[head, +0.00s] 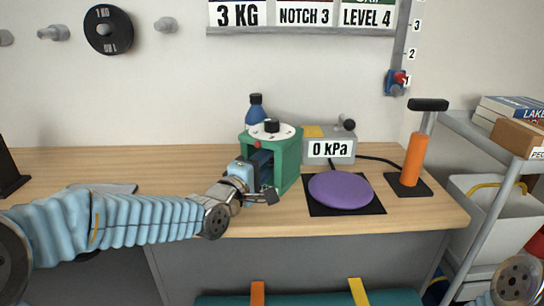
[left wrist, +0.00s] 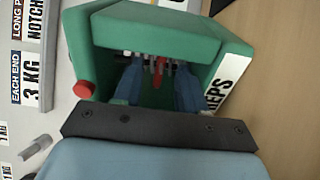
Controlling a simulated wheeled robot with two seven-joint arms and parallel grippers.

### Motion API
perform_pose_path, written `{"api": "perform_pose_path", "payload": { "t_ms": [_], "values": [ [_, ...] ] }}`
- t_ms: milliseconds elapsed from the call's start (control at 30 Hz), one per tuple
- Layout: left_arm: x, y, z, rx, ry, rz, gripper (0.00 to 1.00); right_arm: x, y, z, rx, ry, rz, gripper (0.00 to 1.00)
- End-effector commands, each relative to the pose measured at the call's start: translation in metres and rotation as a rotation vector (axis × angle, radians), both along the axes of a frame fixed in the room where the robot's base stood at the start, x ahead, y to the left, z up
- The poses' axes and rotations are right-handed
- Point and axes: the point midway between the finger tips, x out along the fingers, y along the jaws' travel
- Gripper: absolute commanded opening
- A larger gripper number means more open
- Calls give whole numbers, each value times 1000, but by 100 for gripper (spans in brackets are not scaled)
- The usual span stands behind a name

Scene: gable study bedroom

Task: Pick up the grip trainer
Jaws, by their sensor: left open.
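What looks like the grip trainer (head: 288,165) is a green, boxy frame with a white dial and black knob on top. It stands on the wooden desk, left of the purple pad. In the left wrist view the green frame (left wrist: 150,35) fills the upper middle, with a red button and a label ending in "EPS". My left gripper (head: 264,166) is open at its hollow front. Two blue uprights reach inside, with dark rods and a red part between them; I cannot tell whether the rods touch the gripper. My right gripper is out of view.
A purple pad (head: 340,189) lies on a black mat, before a grey gauge box (head: 330,147) reading "0 kPa". An orange pump (head: 413,160) stands at right. A blue bottle (head: 256,111) is behind the green frame. The desk (head: 170,164) is mostly bare at left.

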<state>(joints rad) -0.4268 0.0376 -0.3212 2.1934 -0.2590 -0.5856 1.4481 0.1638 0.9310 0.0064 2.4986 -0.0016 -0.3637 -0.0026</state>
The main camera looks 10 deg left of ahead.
Motion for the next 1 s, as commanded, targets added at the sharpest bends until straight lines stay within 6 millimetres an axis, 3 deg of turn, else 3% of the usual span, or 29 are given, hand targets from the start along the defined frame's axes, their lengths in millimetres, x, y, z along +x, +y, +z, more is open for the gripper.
{"api": "perform_pose_path", "payload": {
  "t_ms": [200,467,733,1000],
  "values": [
    [31,-9,0,1,1,-1,40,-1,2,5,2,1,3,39],
    [34,-9,0,1,0,-1,40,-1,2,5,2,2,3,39],
    [34,-9,0,1,0,-1,1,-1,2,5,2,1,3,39],
    [34,-9,1,1,-1,-1,0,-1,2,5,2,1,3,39]
  ]
}}
